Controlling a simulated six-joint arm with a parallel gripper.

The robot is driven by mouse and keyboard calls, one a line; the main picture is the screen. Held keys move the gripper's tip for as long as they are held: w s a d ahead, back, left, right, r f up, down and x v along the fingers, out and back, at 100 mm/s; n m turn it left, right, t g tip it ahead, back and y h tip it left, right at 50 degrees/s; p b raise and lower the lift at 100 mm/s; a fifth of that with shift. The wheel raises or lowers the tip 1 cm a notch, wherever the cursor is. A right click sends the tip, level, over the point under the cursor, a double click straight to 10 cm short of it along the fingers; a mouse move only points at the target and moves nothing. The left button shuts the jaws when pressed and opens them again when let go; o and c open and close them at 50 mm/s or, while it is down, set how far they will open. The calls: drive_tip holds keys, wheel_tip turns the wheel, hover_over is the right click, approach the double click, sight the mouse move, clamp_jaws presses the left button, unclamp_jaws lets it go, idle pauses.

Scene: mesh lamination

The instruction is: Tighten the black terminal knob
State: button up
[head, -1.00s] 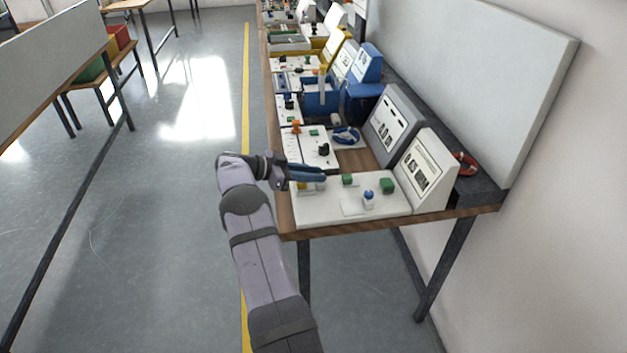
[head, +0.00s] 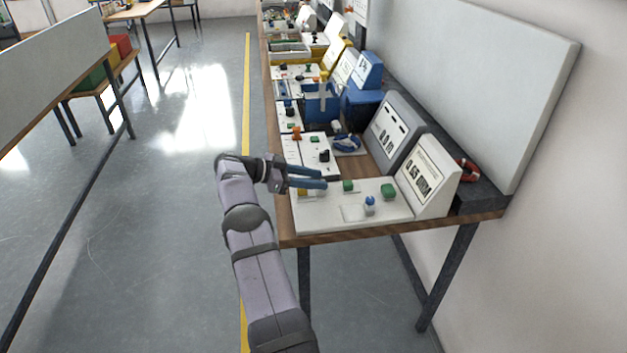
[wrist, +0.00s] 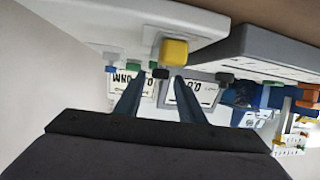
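My gripper (head: 325,178) reaches over the left part of the nearest white board (head: 325,219). In the wrist view my gripper (wrist: 158,78) is open, its two blue-grey fingers apart with nothing held. A small black knob (wrist: 160,73) shows in the gap between the fingertips, beyond them; I cannot tell its exact distance. A larger yellow knob (wrist: 174,52) is beside it, closer to the camera. In the head view the yellow piece (head: 302,192) is partly hidden by my gripper. Another black knob (head: 324,155) stands on the second white board, behind the fingers.
Green knobs (head: 388,191) and a blue-topped post (head: 369,204) stand on the nearest board. A white display (head: 427,178) and a grey display (head: 392,130) stand at the right. A blue box (head: 320,102) is farther back.

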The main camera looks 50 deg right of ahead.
drive_tip(key=shift+f, duration=0.1)
drive_tip(key=shift+w+a+b, duration=0.3)
drive_tip(key=shift+w+a, duration=0.1)
drive_tip(key=shift+a, duration=0.05)
drive_tip(key=b+v, duration=0.1)
drive_tip(key=v, duration=0.3)
drive_tip(key=shift+s, duration=0.1)
drive_tip(key=shift+r+v, duration=0.25)
drive_tip(key=shift+v, duration=0.9)
drive_tip(key=shift+s+d, duration=0.1)
